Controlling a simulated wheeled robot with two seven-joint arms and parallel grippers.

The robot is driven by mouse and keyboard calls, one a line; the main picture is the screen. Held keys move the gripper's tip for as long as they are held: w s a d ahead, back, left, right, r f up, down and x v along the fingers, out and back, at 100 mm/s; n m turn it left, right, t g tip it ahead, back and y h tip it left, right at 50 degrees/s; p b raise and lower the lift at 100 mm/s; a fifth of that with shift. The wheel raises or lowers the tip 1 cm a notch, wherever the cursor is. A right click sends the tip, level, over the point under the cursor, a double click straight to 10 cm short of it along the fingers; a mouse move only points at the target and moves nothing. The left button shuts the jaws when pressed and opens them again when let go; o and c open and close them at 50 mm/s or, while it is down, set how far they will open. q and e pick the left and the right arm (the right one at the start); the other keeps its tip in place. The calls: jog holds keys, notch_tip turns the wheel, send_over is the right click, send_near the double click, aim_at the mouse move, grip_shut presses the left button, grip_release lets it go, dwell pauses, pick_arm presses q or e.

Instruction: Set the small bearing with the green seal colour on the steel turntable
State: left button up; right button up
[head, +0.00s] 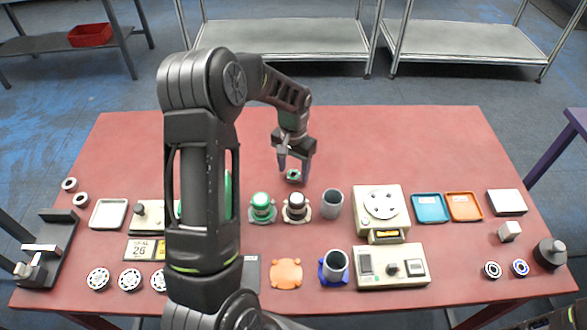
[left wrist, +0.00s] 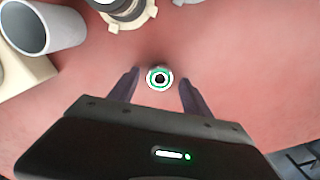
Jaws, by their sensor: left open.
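The small bearing with a green seal ring (head: 293,176) lies on the red table behind the row of stands. It also shows in the left wrist view (left wrist: 160,78), with a dark bore and light outer ring. My left gripper (head: 295,168) is open and points down at it. In the left wrist view the open fingers (left wrist: 159,82) lie on either side of the bearing, with gaps to it. The steel turntable (head: 381,204) is a round plate on a cream housing, right of the bearing and bare. My right gripper is not seen.
A grey cup (head: 332,203) and two capped stands, green (head: 262,207) and dark (head: 296,206), stand in front of the bearing. Blue (head: 430,208) and orange (head: 464,206) trays lie right of the turntable. The table's back is clear. My left arm hides part of the left side.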

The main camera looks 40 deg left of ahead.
aim_at(294, 174)
pick_arm(q)
notch_tip(294, 174, up, 12)
jog(key=p, duration=0.6)
jog(key=shift+f, duration=0.2)
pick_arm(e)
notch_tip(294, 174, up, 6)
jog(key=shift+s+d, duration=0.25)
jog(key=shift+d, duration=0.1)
pick_arm(q)
jog(key=shift+o, duration=0.4)
jog(key=shift+f, duration=0.15)
